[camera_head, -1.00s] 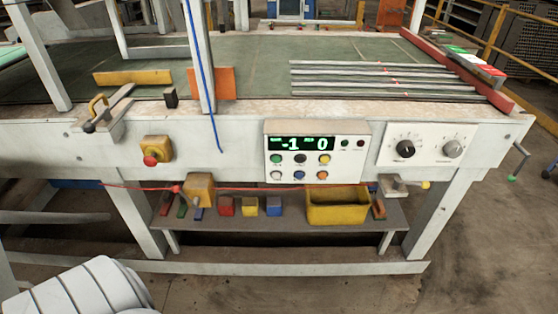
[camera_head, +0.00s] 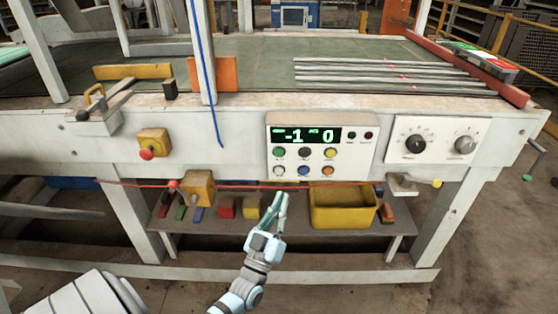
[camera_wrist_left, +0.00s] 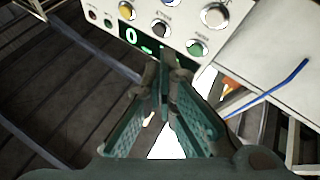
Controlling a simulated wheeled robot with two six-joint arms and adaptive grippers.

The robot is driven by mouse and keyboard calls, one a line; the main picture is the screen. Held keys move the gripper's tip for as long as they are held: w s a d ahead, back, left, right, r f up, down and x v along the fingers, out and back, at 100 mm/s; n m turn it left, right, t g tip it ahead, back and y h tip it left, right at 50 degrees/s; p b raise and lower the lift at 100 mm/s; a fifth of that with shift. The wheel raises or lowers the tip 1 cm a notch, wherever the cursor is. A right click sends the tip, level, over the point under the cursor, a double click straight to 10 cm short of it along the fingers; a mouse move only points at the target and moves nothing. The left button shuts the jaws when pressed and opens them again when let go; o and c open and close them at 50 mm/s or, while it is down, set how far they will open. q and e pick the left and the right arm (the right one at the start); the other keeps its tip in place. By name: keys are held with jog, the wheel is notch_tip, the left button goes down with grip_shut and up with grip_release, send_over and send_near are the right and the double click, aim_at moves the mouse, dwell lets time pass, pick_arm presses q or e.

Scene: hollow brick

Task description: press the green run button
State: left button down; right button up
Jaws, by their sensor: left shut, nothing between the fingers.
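The green run button (camera_head: 278,152) is at the left end of the upper button row on a white control panel (camera_head: 270,178). It also shows in the left wrist view (camera_wrist_left: 197,48), where the panel appears turned around. My left gripper (camera_head: 281,197) is shut and empty, its fingers pointing up, in front of the frame and just below the panel in the head view. In the left wrist view its closed fingertips (camera_wrist_left: 163,75) appear beside the green button; I see no contact. My right gripper is not in view.
Black, yellow, white, blue and orange buttons sit close around the green one. A red emergency button (camera_head: 147,153) is at left and a two-knob panel (camera_head: 433,158) at right. A red cord (camera_head: 240,186) runs below the panel, above a shelf with a yellow bin (camera_head: 342,215).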

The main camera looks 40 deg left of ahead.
aim_at(279, 153)
pick_arm(q)
notch_tip(279, 153, up, 7)
jog(key=s+n+t+y, duration=0.2)
jog(key=y, duration=0.1)
jog(key=shift+a+n, duration=0.3)
jog(key=shift+a, duration=0.15)
jog(key=shift+f, duration=0.15)
jog(key=shift+w+a+b, duration=0.85)
jog(key=shift+w+a, duration=0.05)
jog(key=shift+w, duration=0.3)
jog(key=shift+w+a+b, duration=0.85)
jog(key=shift+w, duration=0.3)
jog(key=shift+w+a+b, duration=0.85)
jog(key=shift+w+a, duration=0.05)
jog(key=shift+w, duration=0.3)
jog(key=shift+w+a, duration=0.25)
jog(key=shift+w, duration=0.1)
